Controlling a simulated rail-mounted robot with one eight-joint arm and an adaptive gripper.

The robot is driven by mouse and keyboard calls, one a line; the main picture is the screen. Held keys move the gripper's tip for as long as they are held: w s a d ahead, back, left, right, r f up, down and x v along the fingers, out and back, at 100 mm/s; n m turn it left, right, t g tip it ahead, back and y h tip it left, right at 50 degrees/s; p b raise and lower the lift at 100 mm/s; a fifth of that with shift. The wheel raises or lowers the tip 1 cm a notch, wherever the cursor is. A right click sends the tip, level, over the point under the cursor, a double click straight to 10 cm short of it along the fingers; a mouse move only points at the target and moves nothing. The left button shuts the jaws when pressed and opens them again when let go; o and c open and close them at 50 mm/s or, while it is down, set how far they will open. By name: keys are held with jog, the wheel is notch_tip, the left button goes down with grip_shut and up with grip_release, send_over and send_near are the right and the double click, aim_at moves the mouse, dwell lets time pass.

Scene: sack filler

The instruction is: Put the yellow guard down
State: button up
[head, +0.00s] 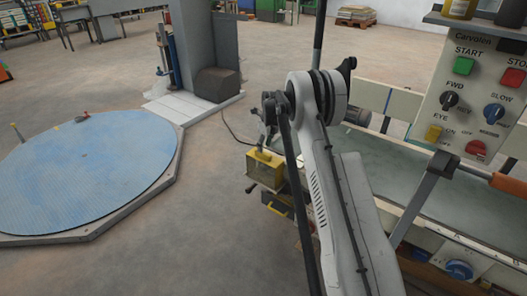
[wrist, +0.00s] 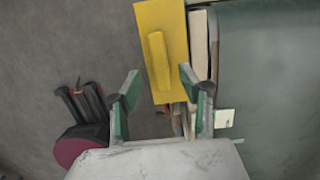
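The yellow guard (head: 264,170) is at the near-left end of the green-topped conveyor bed in the head view, partly behind my arm. In the wrist view the yellow guard (wrist: 177,22) is a flat plate with a raised yellow handle bar (wrist: 158,60) along it. My gripper (wrist: 160,73) is open, with its green-padded fingers spread to either side of the handle's lower end. Nothing is between the pads that I can see them touch. How far the fingertips are from the handle is unclear.
The conveyor bed (head: 385,170) lies right of the guard. A control panel (head: 478,95) with buttons and knobs stands at right. A round blue platform (head: 80,160) is on the floor at left. Open floor lies between the platform and conveyor.

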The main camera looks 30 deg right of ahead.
jog(key=s+a+r+n+t, duration=0.1)
jog(key=s+a+r+n, duration=0.3)
jog(key=r, duration=0.6)
jog(key=s+a+r+n+p, duration=0.1)
jog(key=s+a+r+n, duration=0.3)
jog(key=r, duration=0.5)
jog(key=s+a+r+n+t, duration=0.1)
jog(key=s+a+r+n, duration=0.3)
jog(key=r, duration=0.6)
jog(key=s+a+r+n+t+h, duration=0.1)
jog(key=s+a+r+n, duration=0.2)
jog(key=s, duration=0.5)
jog(key=s+a+r+n, duration=0.3)
jog(key=s+a+r, duration=0.1)
jog(key=s, duration=0.3)
jog(key=s+a+f+n+t, duration=0.1)
jog(key=s+a+f+n, duration=0.1)
jog(key=s+n, duration=0.2)
jog(key=s+a+f+n, duration=0.1)
jog(key=s+n, duration=0.3)
jog(key=s, duration=0.7)
jog(key=s+a+f+n+t, duration=0.1)
jog(key=s+a+f+n, duration=0.1)
jog(key=s, duration=0.5)
jog(key=a+n, duration=0.1)
jog(key=n, duration=0.1)
jog(key=shift+s+a+f+n+t, duration=0.25)
jog(key=shift+s+f+n+t, duration=0.05)
jog(key=shift+s+n, duration=0.1)
